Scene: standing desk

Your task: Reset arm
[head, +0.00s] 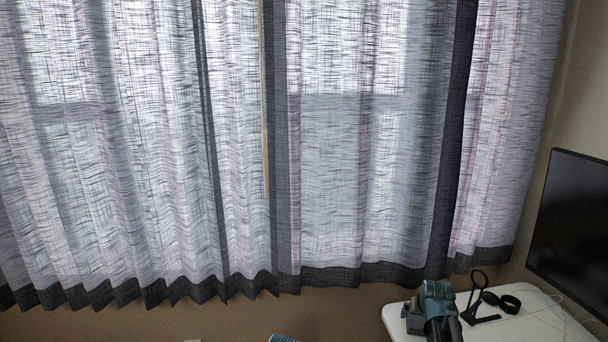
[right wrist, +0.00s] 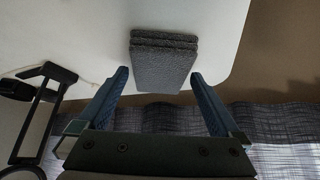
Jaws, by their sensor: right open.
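My right gripper (head: 437,290) is over the left end of the white desk at the lower right of the head view. In the right wrist view its two blue fingers (right wrist: 159,75) are spread apart. A dark grey, rough-textured stack (right wrist: 165,60) shows between and beyond the fingertips, on the white surface; I cannot tell the distance to it. Only a small teal piece (head: 283,338), likely my left gripper, shows at the bottom edge of the head view, and its jaws are hidden.
A dark monitor (head: 570,220) is at the right. Sheer curtains (head: 350,160) hang behind. The desk's rounded edge is close to the stack.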

